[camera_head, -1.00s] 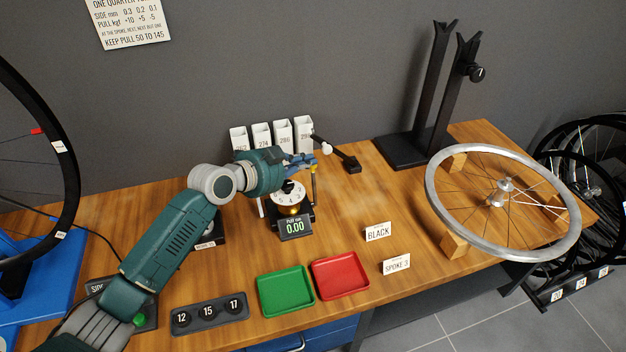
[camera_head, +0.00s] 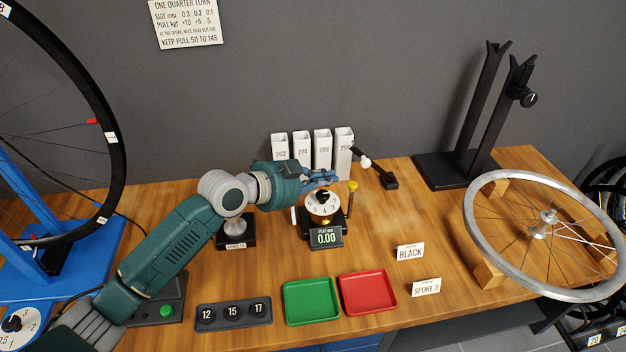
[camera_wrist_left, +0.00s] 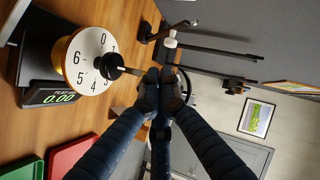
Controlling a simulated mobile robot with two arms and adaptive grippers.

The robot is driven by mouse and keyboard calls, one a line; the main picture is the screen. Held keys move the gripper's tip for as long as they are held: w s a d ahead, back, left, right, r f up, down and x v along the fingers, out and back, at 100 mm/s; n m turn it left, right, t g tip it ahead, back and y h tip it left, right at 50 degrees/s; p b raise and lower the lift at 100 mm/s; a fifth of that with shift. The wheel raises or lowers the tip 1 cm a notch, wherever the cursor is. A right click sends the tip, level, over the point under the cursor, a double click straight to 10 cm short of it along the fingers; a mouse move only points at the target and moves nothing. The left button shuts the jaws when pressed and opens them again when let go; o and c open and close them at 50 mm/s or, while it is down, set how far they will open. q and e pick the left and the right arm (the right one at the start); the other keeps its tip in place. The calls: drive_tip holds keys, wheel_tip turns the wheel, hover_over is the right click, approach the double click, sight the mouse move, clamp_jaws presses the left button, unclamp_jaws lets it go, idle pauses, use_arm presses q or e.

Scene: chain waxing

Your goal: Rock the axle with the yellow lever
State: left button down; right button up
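The truing-style gauge (camera_head: 322,204) has a numbered white dial with a black knob and a display reading 0.00. The yellow lever (camera_head: 352,187) stands upright at its right side, a thin stem with a yellow top. My left gripper (camera_head: 332,177) is above the gauge, a little left of the lever top and apart from it. In the left wrist view its fingers (camera_wrist_left: 165,75) are bunched together with nothing seen between them. The dial (camera_wrist_left: 91,60) is beside them there; I cannot make out the lever in that view. My right gripper is not in view.
White numbered bins (camera_head: 322,150) stand behind the gauge, with a small black arm (camera_head: 388,180) to their right. A green tray (camera_head: 311,301) and a red tray (camera_head: 367,292) lie in front. A spoked wheel (camera_head: 484,249) rests on blocks at right.

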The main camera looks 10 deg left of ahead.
use_arm(q)
drive_tip(key=v, duration=0.6)
drive_tip(key=shift+s+r, duration=0.2)
drive_tip(key=shift+r, duration=0.15)
